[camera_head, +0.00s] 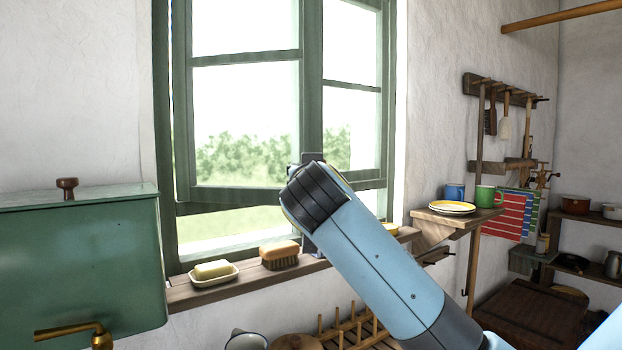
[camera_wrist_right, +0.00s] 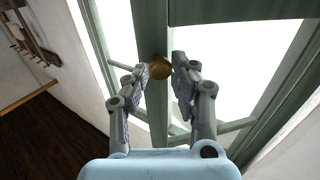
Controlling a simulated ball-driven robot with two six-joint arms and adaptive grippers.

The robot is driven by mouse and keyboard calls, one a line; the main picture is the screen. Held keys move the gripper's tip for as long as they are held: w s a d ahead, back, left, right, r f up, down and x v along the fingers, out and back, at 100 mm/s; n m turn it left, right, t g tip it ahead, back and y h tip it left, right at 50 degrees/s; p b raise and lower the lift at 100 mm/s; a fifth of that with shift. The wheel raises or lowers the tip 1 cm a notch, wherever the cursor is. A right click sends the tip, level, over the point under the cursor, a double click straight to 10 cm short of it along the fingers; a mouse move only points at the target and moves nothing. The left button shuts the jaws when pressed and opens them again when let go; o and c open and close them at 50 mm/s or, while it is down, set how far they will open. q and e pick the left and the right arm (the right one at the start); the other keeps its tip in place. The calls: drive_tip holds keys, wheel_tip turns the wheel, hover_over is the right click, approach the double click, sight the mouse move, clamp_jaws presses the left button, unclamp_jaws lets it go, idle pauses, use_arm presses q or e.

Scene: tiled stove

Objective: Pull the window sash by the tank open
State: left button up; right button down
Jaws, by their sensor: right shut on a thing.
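The green window sash (camera_head: 245,194) by the tank stands ajar, its bottom rail slanting away from the frame with a gap showing beneath. The green tank (camera_head: 80,255) is at the left of the head view, with a brown knob on its lid and a brass tap. In the right wrist view my right gripper (camera_wrist_right: 167,72) has its fingers on either side of a round brass knob (camera_wrist_right: 160,68) on the green sash stile (camera_wrist_right: 152,30), shut on it. In the head view my right arm hides the fingers and knob. My left gripper is in neither view.
A dish rack (camera_head: 350,330) is below. At right a shelf (camera_head: 455,222) holds plates and mugs.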

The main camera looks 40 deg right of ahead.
drive_tip(key=shift+s+a+r, duration=0.15)
drive_tip(key=shift+a, duration=0.35)
drive_tip(key=c, duration=1.6)
unclamp_jaws()
drive_tip(key=o, duration=0.5)
drive_tip(key=shift+w+a, duration=0.3)
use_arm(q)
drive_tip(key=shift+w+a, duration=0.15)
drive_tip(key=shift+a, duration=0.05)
use_arm(e)
drive_tip(key=shift+s+d, duration=0.1)
